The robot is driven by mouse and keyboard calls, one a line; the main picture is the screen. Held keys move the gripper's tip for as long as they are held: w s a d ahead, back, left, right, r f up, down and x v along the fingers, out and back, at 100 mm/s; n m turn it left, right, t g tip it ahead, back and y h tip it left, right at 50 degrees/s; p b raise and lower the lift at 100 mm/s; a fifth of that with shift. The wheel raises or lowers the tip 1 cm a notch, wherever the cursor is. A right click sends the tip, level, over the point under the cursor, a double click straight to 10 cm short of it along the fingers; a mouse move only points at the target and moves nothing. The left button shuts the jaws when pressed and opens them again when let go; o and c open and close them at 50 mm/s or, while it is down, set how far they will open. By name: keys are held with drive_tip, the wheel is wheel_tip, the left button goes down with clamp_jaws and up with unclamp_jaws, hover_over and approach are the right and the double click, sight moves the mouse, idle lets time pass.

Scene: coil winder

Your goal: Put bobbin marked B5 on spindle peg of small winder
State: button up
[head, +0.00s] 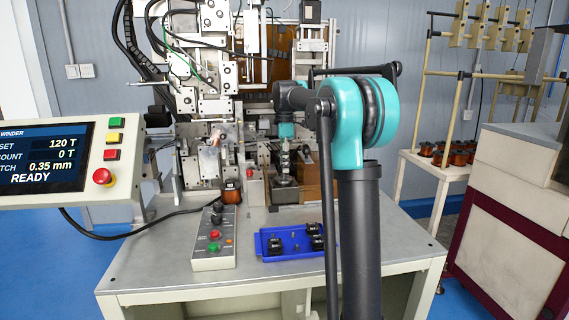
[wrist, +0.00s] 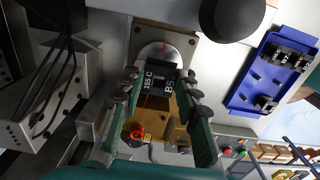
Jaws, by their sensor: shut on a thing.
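The black bobbin marked B5 (wrist: 160,82), which also reads "155 C", is between the fingertips of my gripper (wrist: 162,76) in the wrist view. The gripper is shut on it. The bobbin covers part of the plate and the peg is hidden. I cannot tell whether the bobbin touches the plate. In the head view my gripper (head: 284,152) points down over the spindle base (head: 284,181) of the small winder; the bobbin is hard to make out there.
A blue tray (head: 270,256) with black bobbins lies on the table front; it also shows in the wrist view (wrist: 243,98). A button box (head: 213,250) stands left of it. A copper-wound coil (head: 231,192) stands left of the spindle. Winder frames crowd the back.

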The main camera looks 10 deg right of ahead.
drive_tip(key=shift+f, duration=0.6)
drive_tip(key=shift+f, duration=0.35)
drive_tip(key=o, duration=0.8)
drive_tip(key=shift+o, duration=0.2)
wheel_tip(320, 180, up, 12)
